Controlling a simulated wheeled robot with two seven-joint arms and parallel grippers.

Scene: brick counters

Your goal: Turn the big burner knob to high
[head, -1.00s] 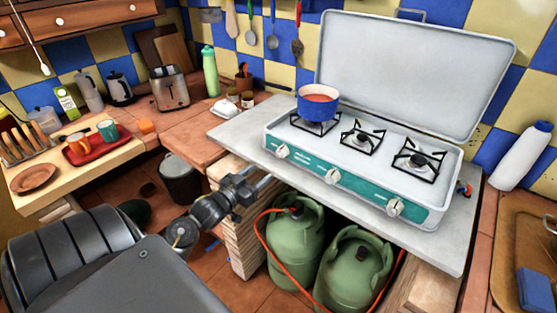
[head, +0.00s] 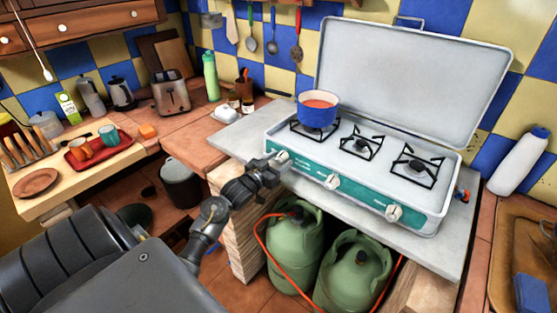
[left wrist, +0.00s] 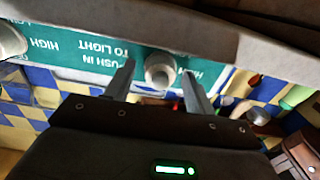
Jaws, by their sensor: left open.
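The camping stove has a teal front panel (head: 360,195) with three white knobs. The left knob (head: 283,155) is below the burner with the blue pot; the middle knob (head: 332,182) and right knob (head: 394,213) are clear of my arm. My left gripper (head: 278,166) is open at the left knob. In the left wrist view, this knob (left wrist: 159,75) shows between the tips of the two fingers (left wrist: 158,84), with visible gaps at both sides. The panel lettering appears upside down there. Which knob serves the big burner is not readable. My right gripper is out of view.
A blue pot (head: 317,113) with orange-red contents stands on the left burner. The raised lid (head: 415,75) is behind.

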